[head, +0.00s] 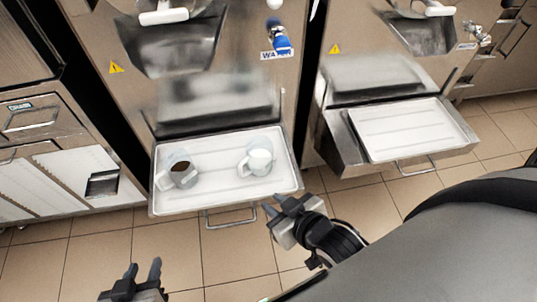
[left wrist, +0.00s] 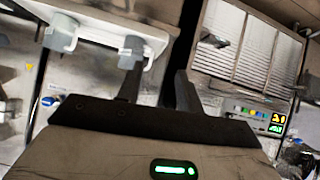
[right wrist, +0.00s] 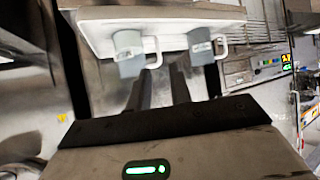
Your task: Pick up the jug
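Two clear jugs with handles stand upright on a white tray (head: 225,190). The left jug (head: 178,171) has dark contents and the right jug (head: 259,157) has white contents. Both also show in the left wrist view, one (left wrist: 61,33) at the upper left and one (left wrist: 132,50) behind a finger, and in the right wrist view as one jug (right wrist: 128,52) and another (right wrist: 201,46). My left gripper (head: 143,268) is open and empty, low in front of the tray. My right gripper (head: 274,203) is open and empty, just off the tray's front right edge, apart from both jugs.
The tray rests on a pull-out shelf with a front handle (head: 230,222) under a steel freezer. A second freezer at right has an empty white tray (head: 408,130). A cabinet (head: 62,165) stands at left. The tiled floor (head: 225,257) in front is clear.

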